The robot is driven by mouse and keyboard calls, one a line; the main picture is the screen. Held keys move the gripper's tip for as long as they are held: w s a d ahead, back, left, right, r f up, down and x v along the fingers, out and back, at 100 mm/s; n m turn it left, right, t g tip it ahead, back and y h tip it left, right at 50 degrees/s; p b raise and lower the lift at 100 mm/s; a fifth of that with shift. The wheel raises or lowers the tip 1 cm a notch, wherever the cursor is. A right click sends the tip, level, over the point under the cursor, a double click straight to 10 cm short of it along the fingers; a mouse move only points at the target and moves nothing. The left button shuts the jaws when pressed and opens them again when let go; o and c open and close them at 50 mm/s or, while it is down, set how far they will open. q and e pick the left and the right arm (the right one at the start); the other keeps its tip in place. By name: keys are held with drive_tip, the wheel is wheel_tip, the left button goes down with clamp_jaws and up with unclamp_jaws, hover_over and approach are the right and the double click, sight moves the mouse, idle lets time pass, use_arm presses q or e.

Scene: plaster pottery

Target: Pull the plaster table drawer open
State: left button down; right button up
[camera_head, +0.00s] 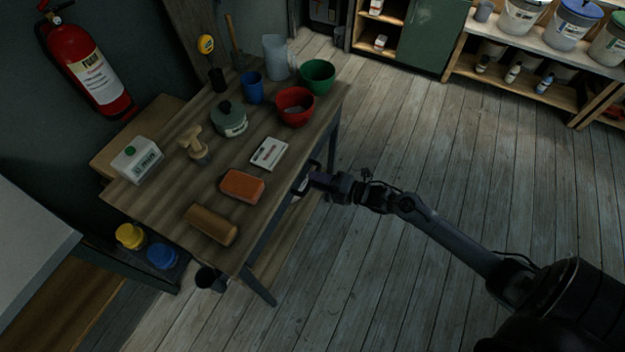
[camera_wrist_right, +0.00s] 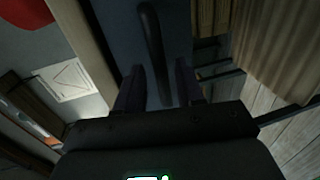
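The plaster table (camera_head: 160,198) has a wooden top and stands at the left of the head view. Its blue-grey drawer front (camera_wrist_right: 115,25) fills the upper middle of the right wrist view, with a long dark handle (camera_wrist_right: 152,40) on it. My right gripper (camera_head: 305,184) is at the table's right side, just below the top's edge. In the wrist view the right gripper (camera_wrist_right: 160,85) is open, with one finger on each side of the handle and narrow gaps showing. From the head view I cannot tell how far the drawer is out. My left gripper is not in view.
On the table top are an orange block (camera_head: 242,186), a brown roller (camera_head: 212,225), a white flat box (camera_head: 269,153), a red bowl (camera_head: 295,106) and a green bowl (camera_head: 318,77). The plank floor (camera_head: 440,150) right of the table is clear around my right arm.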

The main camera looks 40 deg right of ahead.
drive_tip(key=shift+x, duration=1.2)
clamp_jaws()
